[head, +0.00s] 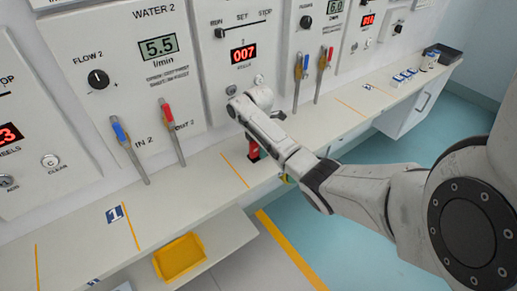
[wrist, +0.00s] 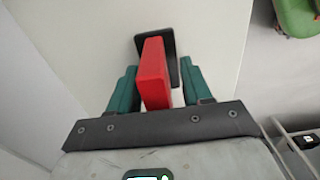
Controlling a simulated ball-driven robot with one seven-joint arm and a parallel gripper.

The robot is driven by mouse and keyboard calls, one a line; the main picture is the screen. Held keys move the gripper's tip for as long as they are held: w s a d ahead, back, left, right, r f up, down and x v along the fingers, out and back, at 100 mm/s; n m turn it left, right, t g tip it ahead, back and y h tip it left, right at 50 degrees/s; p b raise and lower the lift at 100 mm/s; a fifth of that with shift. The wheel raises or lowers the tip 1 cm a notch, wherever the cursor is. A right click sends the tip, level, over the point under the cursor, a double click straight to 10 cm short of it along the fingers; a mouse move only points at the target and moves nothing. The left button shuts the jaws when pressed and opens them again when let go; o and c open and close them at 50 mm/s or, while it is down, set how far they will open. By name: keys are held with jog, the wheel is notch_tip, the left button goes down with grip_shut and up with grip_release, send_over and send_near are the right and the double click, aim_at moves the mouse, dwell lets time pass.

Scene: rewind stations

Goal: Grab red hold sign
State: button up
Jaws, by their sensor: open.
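The red hold sign (wrist: 153,72) is a red upright plate on a black base (wrist: 170,42). In the wrist view it stands between the two green fingers of my gripper (wrist: 160,84), which are open with a gap on each side of it. In the head view the sign (head: 253,148) stands on the white shelf near the wall panel, partly hidden by my arm. In the head view my fingers are mostly hidden behind my own wrist.
The white shelf (head: 75,238) runs along the wall of control panels. A yellow bin (head: 180,258) sits below the shelf's front edge. A dark tray (head: 443,53) and small items are at the far end. Blue floor is clear at right.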

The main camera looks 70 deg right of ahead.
grip_shut()
dwell(0.3)
jog(key=shift+r, duration=0.2)
